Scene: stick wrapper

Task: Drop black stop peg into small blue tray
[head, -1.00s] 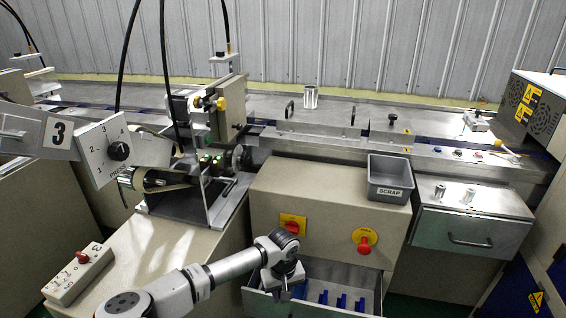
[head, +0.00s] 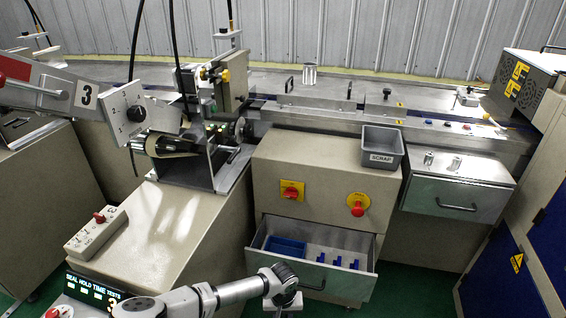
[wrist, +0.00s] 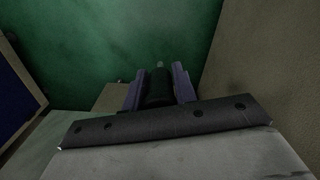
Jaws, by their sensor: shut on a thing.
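In the wrist view, my gripper (wrist: 157,84) is shut on a dark, upright cylinder, the black stop peg (wrist: 158,90), held between its two purple-grey fingers. In the head view, my arm's end is at the bottom edge, in front of the open drawer, and the fingers and peg are hidden or out of frame. The small blue tray (head: 285,243) lies in the left part of the open drawer (head: 318,279). My gripper is apart from the tray, on the near side of the drawer front.
The grey scrap bin (head: 382,156) sits on the cabinet top. Red knobs (head: 357,208) jut out above the drawer. A beige cabinet (head: 165,235) is on the left. Green floor (head: 418,280) is clear at right.

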